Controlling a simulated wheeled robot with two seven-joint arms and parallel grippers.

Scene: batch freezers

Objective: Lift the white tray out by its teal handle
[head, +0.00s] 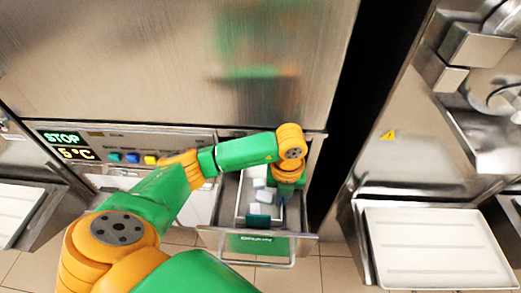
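An open steel drawer (303,240) sticks out of the machine's front at the lower middle. Inside it is a narrow white tray (241,200) holding several pale blocks. The teal handle (259,221) shows at the tray's near end, close to the drawer's front. My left arm reaches in from the left, and its gripper (281,198) points down into the drawer at the tray's right side, just behind and right of the handle. Its fingers are small and dark, and I cannot tell whether they are open or touch the tray. My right gripper is not in view.
A control panel (112,141) with a lit STOP display and coloured buttons is left of the drawer. A large white tray (435,248) sits at the right, below another steel machine. Another pale tray (14,212) is at the left edge. Tiled floor lies below the drawer.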

